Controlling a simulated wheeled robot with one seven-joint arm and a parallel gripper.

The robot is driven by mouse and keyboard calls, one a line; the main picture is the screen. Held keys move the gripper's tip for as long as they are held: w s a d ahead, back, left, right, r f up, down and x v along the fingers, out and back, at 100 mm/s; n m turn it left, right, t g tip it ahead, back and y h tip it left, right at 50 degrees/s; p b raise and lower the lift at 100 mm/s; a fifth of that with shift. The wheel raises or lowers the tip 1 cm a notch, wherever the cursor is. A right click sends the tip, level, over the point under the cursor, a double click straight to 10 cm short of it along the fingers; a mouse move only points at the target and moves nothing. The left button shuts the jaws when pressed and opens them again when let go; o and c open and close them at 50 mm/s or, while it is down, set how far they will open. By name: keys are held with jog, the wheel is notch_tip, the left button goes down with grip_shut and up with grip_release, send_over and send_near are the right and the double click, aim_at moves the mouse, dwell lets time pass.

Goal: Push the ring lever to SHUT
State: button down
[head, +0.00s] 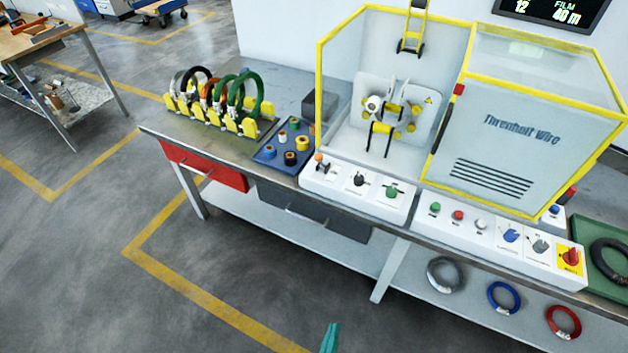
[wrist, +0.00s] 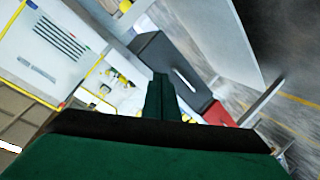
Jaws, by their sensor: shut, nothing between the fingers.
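The machine's left control panel (head: 340,190) carries an upright lever with an orange knob (head: 320,158), a black knob (head: 359,180) and a green knob (head: 391,192). The orange-topped lever looks like the ring lever, but its label is too small to read. In the head view only the teal tip of my gripper (head: 329,338) shows at the bottom edge, in front of the bench and well apart from the panel. In the wrist view my gripper (wrist: 162,95) has its green fingers together and empty. The panel's lever cannot be made out in the wrist view.
A yellow-framed enclosure (head: 318,90) stands behind the panel. A blue tray (head: 268,155) of spools and a rack of coils (head: 215,115) lie left of it. A second panel (head: 480,225) is at right. Floor in front of the bench is clear.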

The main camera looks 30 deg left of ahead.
jog(key=w+a+r+n+t, duration=0.1)
jog(key=w+a+n, duration=0.2)
jog(key=w+a, duration=0.35)
jog(key=w+a+n+t, duration=0.1)
jog(key=w+a+n, duration=0.25)
jog(key=w, duration=0.55)
jog(key=w+a+r+n+t+y, duration=0.1)
jog(key=w+a+r+n+t, duration=0.3)
jog(key=w+a+r, duration=0.3)
jog(key=a+r, duration=0.4)
jog(key=shift+n, duration=0.35)
jog(key=x, duration=1.4)
jog(key=shift+r, duration=0.2)
